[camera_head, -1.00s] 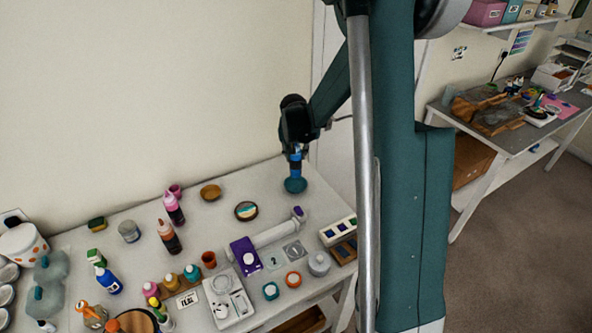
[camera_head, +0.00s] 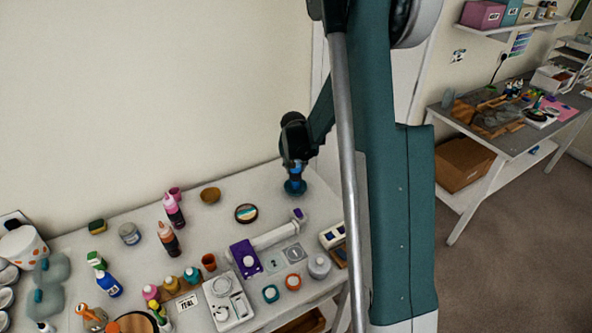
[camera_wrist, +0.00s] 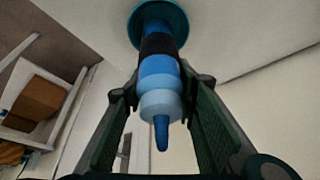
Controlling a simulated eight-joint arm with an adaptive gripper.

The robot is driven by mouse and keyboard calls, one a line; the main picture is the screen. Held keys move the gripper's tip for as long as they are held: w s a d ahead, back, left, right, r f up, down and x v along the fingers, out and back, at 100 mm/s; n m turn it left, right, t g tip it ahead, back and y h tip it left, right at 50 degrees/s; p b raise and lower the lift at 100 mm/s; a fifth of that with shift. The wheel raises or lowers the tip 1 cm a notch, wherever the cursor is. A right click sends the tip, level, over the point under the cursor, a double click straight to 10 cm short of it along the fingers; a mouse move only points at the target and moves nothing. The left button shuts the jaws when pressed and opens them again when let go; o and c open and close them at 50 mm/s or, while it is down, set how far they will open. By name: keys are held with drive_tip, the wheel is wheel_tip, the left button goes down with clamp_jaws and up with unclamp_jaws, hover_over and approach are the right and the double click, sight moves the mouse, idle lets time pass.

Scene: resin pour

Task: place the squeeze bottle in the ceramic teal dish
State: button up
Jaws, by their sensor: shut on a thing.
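The blue squeeze bottle (camera_wrist: 158,72) is held between the fingers of my gripper (camera_wrist: 160,84), with its pale collar and dark blue nozzle toward the wrist camera. A dark band wraps its body. The ceramic teal dish (camera_wrist: 178,14) shows past the bottle's far end in the wrist view. In the head view, my gripper (camera_head: 296,161) is over the back right of the table, with the bottle (camera_head: 296,172) upright above the dish (camera_head: 296,188). The bottle's base overlaps the dish; I cannot tell whether it touches.
A wooden bowl (camera_head: 210,195) and a round striped piece (camera_head: 246,213) stand left of the dish. A purple-ended roller (camera_head: 275,236) lies in front. Pink-capped bottles (camera_head: 174,211) stand farther left. The table around the dish is clear.

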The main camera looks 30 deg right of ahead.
drive_tip(key=shift+f, duration=1.05)
drive_tip(key=shift+f, duration=0.2)
drive_tip(key=o, duration=1)
drive_tip(key=shift+r, duration=0.1)
drive_tip(key=shift+r, duration=0.2)
drive_tip(key=shift+v, duration=5.9)
drive_tip(key=shift+s, duration=0.1)
drive_tip(key=shift+a, duration=0.1)
